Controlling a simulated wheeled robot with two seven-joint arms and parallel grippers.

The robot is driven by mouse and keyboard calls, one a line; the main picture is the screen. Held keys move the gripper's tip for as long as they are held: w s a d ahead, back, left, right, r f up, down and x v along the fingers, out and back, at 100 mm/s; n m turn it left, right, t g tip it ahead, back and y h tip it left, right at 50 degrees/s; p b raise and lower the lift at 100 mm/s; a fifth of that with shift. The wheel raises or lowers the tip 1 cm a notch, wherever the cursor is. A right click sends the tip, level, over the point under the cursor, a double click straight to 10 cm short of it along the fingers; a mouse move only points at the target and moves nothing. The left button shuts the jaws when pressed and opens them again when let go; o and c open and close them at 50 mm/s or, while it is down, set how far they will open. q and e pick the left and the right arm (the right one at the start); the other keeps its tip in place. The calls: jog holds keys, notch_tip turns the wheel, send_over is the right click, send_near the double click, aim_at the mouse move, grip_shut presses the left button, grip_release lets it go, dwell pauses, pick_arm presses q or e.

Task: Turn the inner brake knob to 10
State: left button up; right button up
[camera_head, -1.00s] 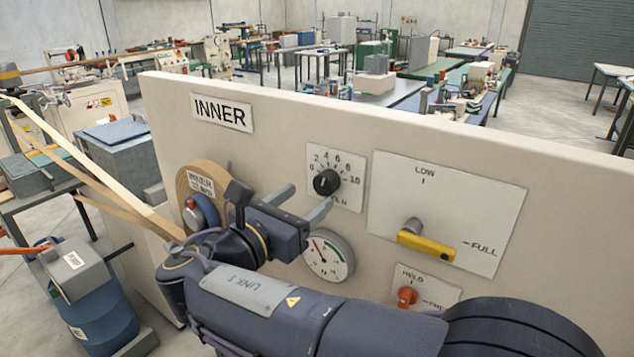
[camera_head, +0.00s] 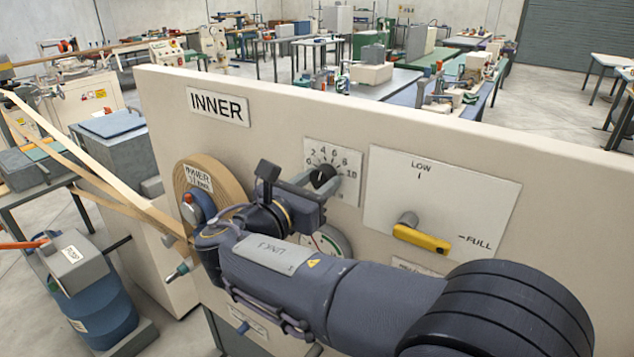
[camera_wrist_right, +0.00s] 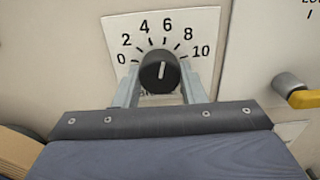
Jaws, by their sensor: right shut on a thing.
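The black brake knob (camera_head: 323,174) sits on a white dial plate (camera_head: 348,190) numbered 0 to 10, on the panel with the INNER sign (camera_head: 218,106). In the wrist view, the knob (camera_wrist_right: 159,73) has a white line pointing nearly straight up, toward about 6 on the scale. My right gripper (camera_head: 319,181) is at the knob, with one finger on each side of it, shut on it. The gripper partly hides the lower part of the dial plate. My left gripper is not in view.
A yellow lever (camera_head: 421,239) on a LOW–FULL plate (camera_head: 480,200) is right of the dial. A round gauge (camera_head: 328,240) below the dial is partly hidden by my arm. The tape roll (camera_head: 222,180) is to the left.

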jog(key=shift+c, duration=0.4)
jog(key=shift+f+m+b, duration=0.15)
jog(key=shift+m+b, duration=0.45)
jog(key=shift+m, duration=0.1)
jog(key=m+b, duration=0.3)
jog(key=m, duration=0.1)
jog(key=shift+f, duration=0.1)
jog(key=m+b, duration=0.3)
jog(key=m, duration=0.1)
jog(key=shift+a, duration=0.1)
jog(key=shift+m+b, duration=1)
jog(key=shift+m, duration=0.2)
jog(key=shift+r, duration=0.2)
jog(key=o, duration=1)
